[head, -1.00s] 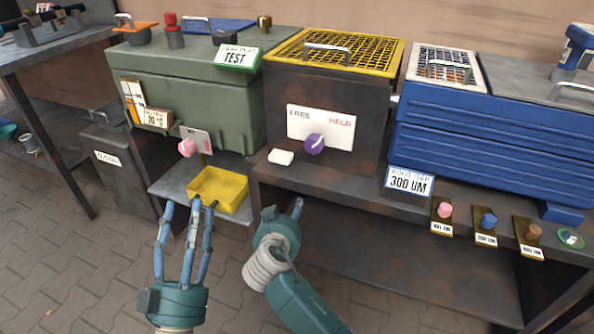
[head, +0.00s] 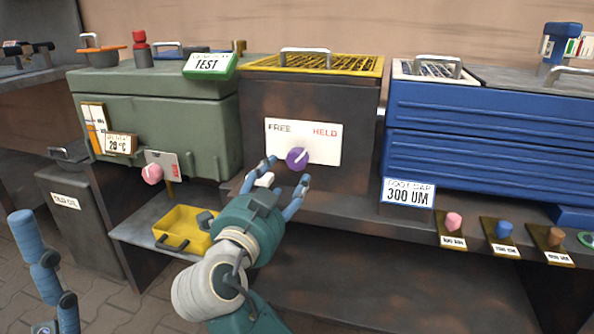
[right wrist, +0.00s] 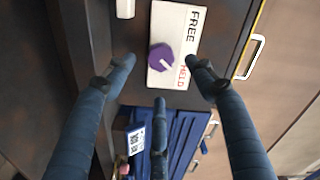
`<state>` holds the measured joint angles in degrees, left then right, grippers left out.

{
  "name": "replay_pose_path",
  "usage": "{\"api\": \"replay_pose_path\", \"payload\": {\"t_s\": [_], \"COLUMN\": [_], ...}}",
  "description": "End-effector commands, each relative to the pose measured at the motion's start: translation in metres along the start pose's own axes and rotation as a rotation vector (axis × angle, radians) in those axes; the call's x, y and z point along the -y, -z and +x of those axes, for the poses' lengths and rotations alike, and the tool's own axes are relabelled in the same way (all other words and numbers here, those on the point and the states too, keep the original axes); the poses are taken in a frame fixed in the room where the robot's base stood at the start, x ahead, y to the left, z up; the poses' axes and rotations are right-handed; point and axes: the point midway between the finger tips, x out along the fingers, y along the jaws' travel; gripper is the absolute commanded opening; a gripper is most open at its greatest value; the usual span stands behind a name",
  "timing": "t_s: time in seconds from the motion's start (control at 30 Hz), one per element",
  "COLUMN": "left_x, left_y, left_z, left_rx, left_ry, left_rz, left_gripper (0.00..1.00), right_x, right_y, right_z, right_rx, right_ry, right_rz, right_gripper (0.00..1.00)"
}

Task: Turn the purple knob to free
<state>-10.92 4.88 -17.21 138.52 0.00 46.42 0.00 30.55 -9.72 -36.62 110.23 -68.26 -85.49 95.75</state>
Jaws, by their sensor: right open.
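The purple knob (head: 297,158) sits on a white plate (head: 327,150) marked FREE on the left and HELD on the right, on the front of a dark brown box. Its white pointer tilts up and right, toward HELD. In the right wrist view the knob (right wrist: 160,57) is in clear sight between the fingers, its pointer toward HELD. My right gripper (head: 286,172) is open in front of the knob, fingers spread around it; contact cannot be seen. My left gripper (head: 45,270) shows only as blue finger segments at lower left; its opening is hidden.
A small white block (head: 264,180) lies on the ledge below the plate, beside my right fingers. Pink, blue and brown knobs line the right ledge.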

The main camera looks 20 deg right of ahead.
Motion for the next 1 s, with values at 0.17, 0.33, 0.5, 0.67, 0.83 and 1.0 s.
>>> {"api": "replay_pose_path", "payload": {"t_s": [0.17, 0.33, 0.5, 0.67, 0.83, 1.0], "left_x": [-0.001, -0.002, -0.003, -0.003, -0.004, -0.004], "left_y": [0.0, 0.001, 0.001, 0.002, 0.0, 0.001], "left_z": [0.002, 0.005, 0.008, 0.011, 0.012, 0.012], "left_rx": [-0.018, -0.042, -0.06, -0.07, -0.066, -0.067], "left_ry": [-0.007, -0.017, -0.025, -0.031, -0.032, -0.032], "left_rz": [0.002, 0.006, 0.008, 0.01, 0.01, 0.01], "left_gripper": [0.57, 0.57, 0.57, 0.57, 0.57, 0.57], "right_x": [-0.001, -0.001, -0.001, 0.0, 0.0, 0.0], "right_y": [0.002, 0.0, 0.0, 0.0, 0.0, 0.0], "right_z": [0.027, 0.061, 0.088, 0.101, 0.105, 0.104], "right_rx": [-0.006, -0.004, -0.003, -0.001, 0.001, 0.001], "right_ry": [-0.001, 0.0, 0.0, 0.0, -0.001, -0.001], "right_rz": [-0.003, -0.005, -0.006, -0.005, -0.005, -0.005], "right_gripper": [0.55, 0.55, 0.55, 0.55, 0.55, 0.53]}}
